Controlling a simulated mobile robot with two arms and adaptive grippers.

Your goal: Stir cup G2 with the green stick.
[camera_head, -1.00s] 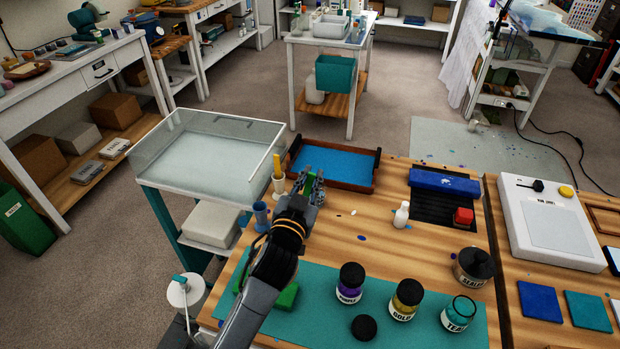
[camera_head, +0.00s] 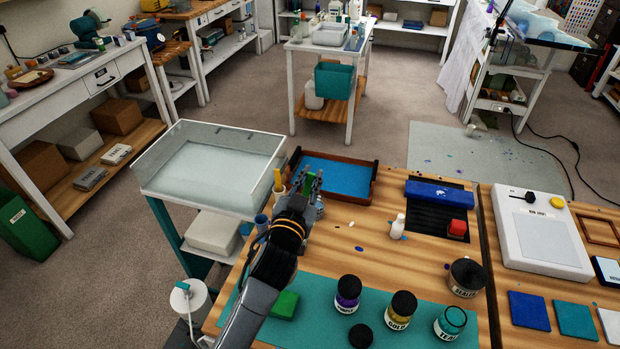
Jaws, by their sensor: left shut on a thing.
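My left gripper (camera_head: 308,186) reaches forward over the wooden bench, near the front left corner of a blue-lined tray. It is shut on a green thing, probably the green stick (camera_head: 310,181), of which only a small part shows between the fingers. A pale cup with a yellow stick (camera_head: 277,179) in it stands just left of the gripper. A blue cup (camera_head: 261,222) stands left of my wrist. Something bluish shows at the right of my wrist, partly hidden. I cannot read any cup label, so I cannot tell which is G2. My right gripper is out of view.
The blue-lined tray (camera_head: 374,180) lies behind the gripper. On the teal mat (camera_head: 310,318) are a green block (camera_head: 285,304) and jars, including purple (camera_head: 348,293). The wood between is mostly clear.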

